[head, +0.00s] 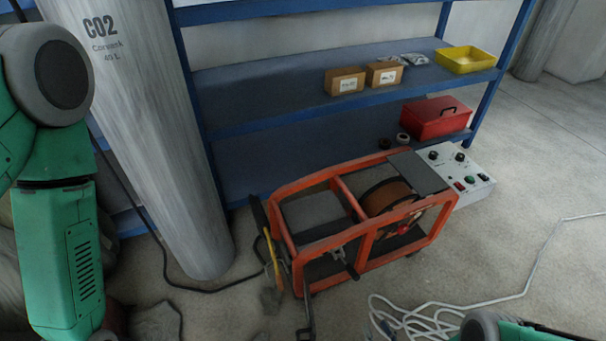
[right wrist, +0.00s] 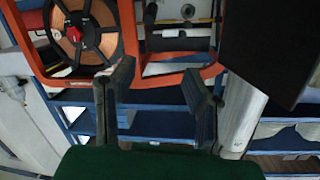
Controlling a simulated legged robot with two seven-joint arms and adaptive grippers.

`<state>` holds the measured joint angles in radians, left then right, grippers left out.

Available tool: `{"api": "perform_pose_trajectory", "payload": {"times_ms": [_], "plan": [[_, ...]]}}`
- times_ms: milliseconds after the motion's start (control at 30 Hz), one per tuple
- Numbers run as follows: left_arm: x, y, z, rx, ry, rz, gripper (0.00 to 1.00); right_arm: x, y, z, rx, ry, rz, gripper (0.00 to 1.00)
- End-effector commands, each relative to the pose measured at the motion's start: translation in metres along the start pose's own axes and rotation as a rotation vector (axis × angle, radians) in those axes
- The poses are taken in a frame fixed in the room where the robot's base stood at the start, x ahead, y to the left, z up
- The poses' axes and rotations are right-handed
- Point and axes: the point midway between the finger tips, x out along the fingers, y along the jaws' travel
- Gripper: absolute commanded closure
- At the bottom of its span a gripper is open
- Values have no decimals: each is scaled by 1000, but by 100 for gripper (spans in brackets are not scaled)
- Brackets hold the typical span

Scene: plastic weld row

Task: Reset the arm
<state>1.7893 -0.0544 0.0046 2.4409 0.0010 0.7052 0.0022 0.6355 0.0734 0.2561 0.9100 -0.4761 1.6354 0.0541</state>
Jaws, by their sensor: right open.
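My right gripper shows in the right wrist view (right wrist: 158,100) with its two dark fingers wide apart and nothing between them. Behind the fingers are the orange frame and blue shelving; I cannot tell the exact gap. My right arm (head: 505,330) shows only as a small piece at the bottom right of the head view. My green left arm (head: 65,240) hangs down along the left side of the head view; its gripper is out of the picture.
An orange-framed cart (head: 362,215) with a wire reel (head: 385,197) and control box (head: 457,172) stands on the floor. A tall CO2 cylinder (head: 150,140) is left of it. Blue shelving (head: 270,90) is behind. A white cable (head: 430,320) lies at front right.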

Motion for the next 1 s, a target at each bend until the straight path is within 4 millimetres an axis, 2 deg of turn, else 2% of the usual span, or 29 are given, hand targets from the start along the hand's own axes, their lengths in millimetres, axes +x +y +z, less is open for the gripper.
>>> {"api": "perform_pose_trajectory", "payload": {"times_ms": [100,200,267,367,467,600,1000], "plan": [[0,0,0,0,0,0,69,18,-5,-4,17,-134,17,58],[0,0,0,0,0,0,69,24,-9,-10,27,-295,41,58],[0,0,0,0,0,0,69,20,-11,-17,28,-404,59,58],[0,0,0,0,0,0,69,4,-11,-33,24,-585,94,58],[0,0,0,0,0,0,69,-25,-10,-57,14,-764,138,58],[0,0,0,0,0,0,69,-78,-7,-97,5,-986,211,58],[0,0,0,0,0,0,69,-211,-15,-197,21,-1375,385,58]]}}
